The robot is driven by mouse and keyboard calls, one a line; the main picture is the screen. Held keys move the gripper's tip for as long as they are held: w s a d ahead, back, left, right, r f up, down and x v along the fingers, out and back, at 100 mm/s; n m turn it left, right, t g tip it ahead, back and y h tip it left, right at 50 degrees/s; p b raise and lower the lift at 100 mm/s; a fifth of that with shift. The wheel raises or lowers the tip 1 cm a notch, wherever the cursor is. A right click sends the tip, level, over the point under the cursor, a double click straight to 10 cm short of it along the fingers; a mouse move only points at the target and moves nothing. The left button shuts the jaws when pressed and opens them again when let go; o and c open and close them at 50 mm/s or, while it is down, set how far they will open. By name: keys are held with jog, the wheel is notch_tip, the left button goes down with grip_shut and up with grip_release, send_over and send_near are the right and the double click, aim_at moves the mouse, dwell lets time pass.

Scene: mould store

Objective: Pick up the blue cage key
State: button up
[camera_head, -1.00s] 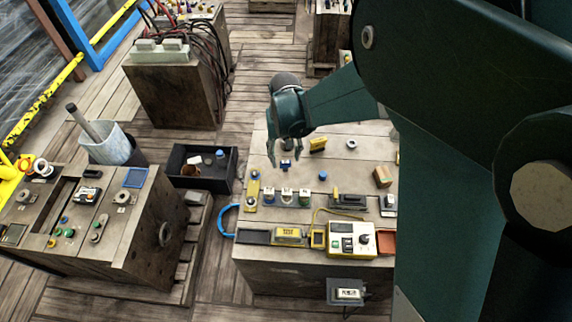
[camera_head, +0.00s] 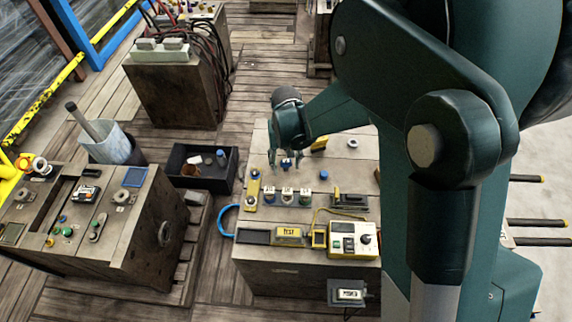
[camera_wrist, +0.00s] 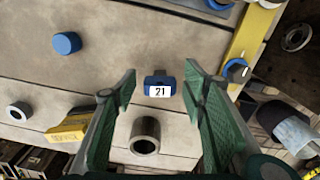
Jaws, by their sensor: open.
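The blue cage key (camera_wrist: 160,86), a small blue piece with a white tag reading 21 and a dark upper part, lies on the workbench top. In the head view the key (camera_head: 286,163) shows small near my fingertips. My gripper (camera_head: 284,160) is open above the bench. In the wrist view the two green finger pads of my gripper (camera_wrist: 161,94) stand on either side of the key, apart from it, with nothing between them held. How high the fingertips are above the key is hard to tell.
A grey ring (camera_wrist: 145,136) lies close to the key. A yellow block (camera_wrist: 70,127), a blue cap (camera_wrist: 67,43) and a yellow bar (camera_wrist: 253,40) lie around. Tagged items (camera_head: 288,197) and a yellow tester (camera_head: 347,238) stand nearer the bench's front. A black crate (camera_head: 203,181) is left of the bench.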

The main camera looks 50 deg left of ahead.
aim_at(286, 161)
jog(key=shift+c, duration=0.4)
jog(key=c, duration=0.9)
jog(key=shift+r, duration=0.1)
jog(key=shift+c, duration=0.2)
jog(key=shift+r+p, duration=0.95)
jog(key=shift+r, duration=3.95)
